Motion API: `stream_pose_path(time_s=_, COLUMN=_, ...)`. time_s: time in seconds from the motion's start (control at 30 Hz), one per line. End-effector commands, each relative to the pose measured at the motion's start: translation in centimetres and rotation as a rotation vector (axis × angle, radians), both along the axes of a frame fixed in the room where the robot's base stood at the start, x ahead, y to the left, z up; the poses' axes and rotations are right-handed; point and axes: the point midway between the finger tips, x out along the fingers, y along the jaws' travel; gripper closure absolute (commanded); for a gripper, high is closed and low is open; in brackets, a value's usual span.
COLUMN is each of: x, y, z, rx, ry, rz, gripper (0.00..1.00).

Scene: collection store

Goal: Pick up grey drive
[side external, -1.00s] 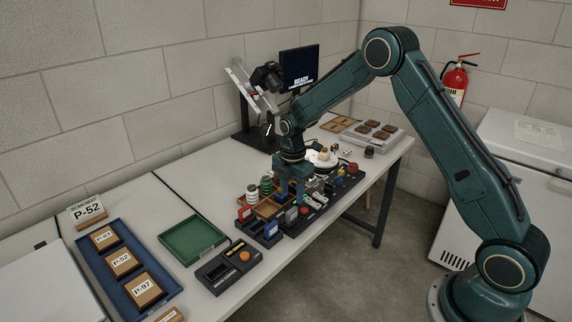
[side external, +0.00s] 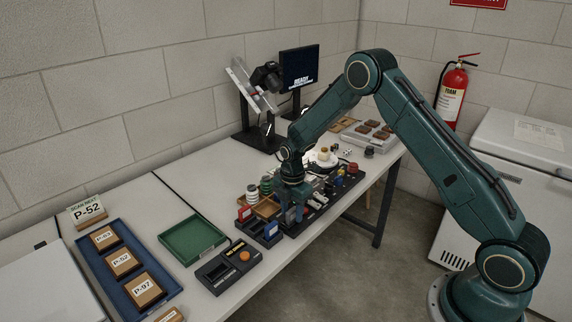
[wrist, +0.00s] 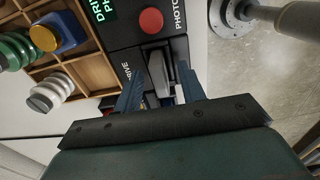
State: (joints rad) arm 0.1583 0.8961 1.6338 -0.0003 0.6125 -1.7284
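A grey drive (wrist: 158,72) stands in a dark holder in the wrist view, beside a label reading "DRIVE". My gripper (wrist: 161,88) has its two blue fingers apart, one on each side of the drive's line, with gaps showing; the gripper looks open. In the side view my gripper (side external: 296,213) points down, low over the dark equipment row at the table's front edge. It hides most of the drive there, so contact cannot be told.
A red button (wrist: 150,20) is close by. Left of it are a wooden compartment tray (wrist: 75,63) with spools, a black box with an orange knob (side external: 244,256) and a green tray (side external: 192,240). A turntable-like white disc (side external: 322,161) stands behind my gripper.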

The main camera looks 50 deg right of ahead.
Motion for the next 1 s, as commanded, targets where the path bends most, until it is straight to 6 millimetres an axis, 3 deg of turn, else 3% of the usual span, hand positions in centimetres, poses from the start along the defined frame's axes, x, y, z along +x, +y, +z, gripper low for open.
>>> stream_pose_path(time_s=0.6, x=0.02, y=0.02, z=-0.73, rx=0.000, ry=-0.001, rz=0.000, gripper=0.60)
stream_pose_path(time_s=0.8, x=0.01, y=0.02, z=-0.72, rx=0.000, ry=-0.001, rz=0.000, gripper=0.97)
stream_pose_path(time_s=1.0, x=0.03, y=0.02, z=-0.71, rx=0.000, ry=-0.001, rz=0.000, gripper=1.00)
